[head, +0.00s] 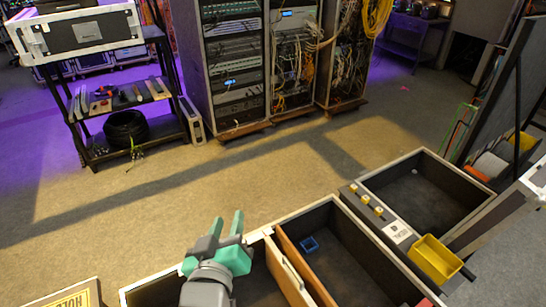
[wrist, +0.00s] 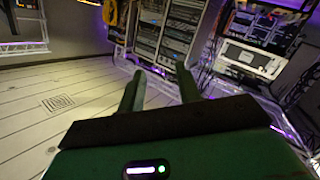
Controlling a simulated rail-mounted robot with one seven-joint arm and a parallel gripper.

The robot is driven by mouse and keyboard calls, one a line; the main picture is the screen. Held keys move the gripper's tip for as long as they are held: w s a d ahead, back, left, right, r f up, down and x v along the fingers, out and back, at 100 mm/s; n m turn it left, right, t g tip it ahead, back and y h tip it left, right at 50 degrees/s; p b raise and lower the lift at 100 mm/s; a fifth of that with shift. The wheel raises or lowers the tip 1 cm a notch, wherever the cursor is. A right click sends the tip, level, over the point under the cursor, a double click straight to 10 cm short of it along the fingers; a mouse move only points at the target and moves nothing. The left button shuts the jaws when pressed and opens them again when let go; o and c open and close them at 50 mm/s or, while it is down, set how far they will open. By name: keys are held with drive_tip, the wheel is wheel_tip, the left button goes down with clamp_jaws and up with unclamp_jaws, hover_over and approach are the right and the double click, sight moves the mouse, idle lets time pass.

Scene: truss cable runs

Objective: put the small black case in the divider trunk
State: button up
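The divider trunk (head: 277,232) is open at the bottom of the head view, with dark compartments and upright wooden dividers (head: 303,269). My gripper and arm hide part of the left compartment. I cannot pick out the small black case with certainty in either view.
A second open compartment (head: 425,153) lies at the right, beside a panel with yellow knobs and a yellow bin (head: 436,259). A shelf cart (head: 125,95) and equipment racks (head: 232,65) stand at the back. A lettered board (head: 70,297) is at lower left. The floor between is clear.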

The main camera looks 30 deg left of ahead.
drive_tip(key=w+d+r+m+t+h, duration=0.15)
drive_tip(key=d+r+m+t, duration=0.35)
drive_tip(key=d+r, duration=1)
drive_tip(key=s+d+r+m+t+h, duration=0.2)
drive_tip(key=s+d+r, duration=0.2)
drive_tip(key=r, duration=0.4)
drive_tip(key=s+d+r+m+t+h, duration=0.3)
drive_tip(key=s+d+r, duration=0.1)
drive_tip(key=d+r, duration=0.3)
drive_tip(key=shift+s+r, duration=0.2)
drive_tip(key=shift+r, duration=0.6)
wheel_tip(320, 180, up, 32)
drive_tip(key=p, duration=3.1)
drive_tip(key=shift+f, duration=0.2)
drive_tip(key=shift+a+y, duration=0.1)
drive_tip(key=shift+y, duration=0.15)
